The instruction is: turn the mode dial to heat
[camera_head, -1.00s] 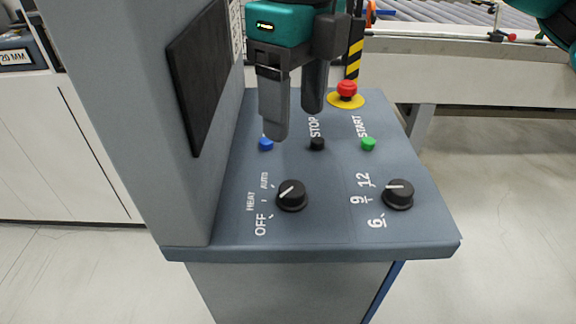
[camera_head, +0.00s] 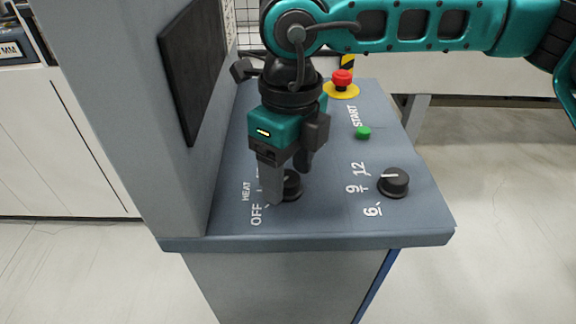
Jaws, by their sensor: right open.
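The mode dial (camera_head: 292,187) is a round black knob on the grey sloping panel, beside the printed words OFF and HEAT. My right gripper (camera_head: 286,184) is open and comes down over this dial from above. One finger is in front of the dial's left side, and the other is behind it toward the back right. I cannot tell whether the fingers touch the knob. The dial's pointer and the AUTO label are hidden by the gripper. My left gripper is not in view.
A second black dial (camera_head: 393,182), marked 6, 9 and 12, sits to the right. A green START button (camera_head: 363,133) and a red emergency button (camera_head: 343,78) are farther back. A dark screen (camera_head: 192,75) on the grey housing stands close on the left.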

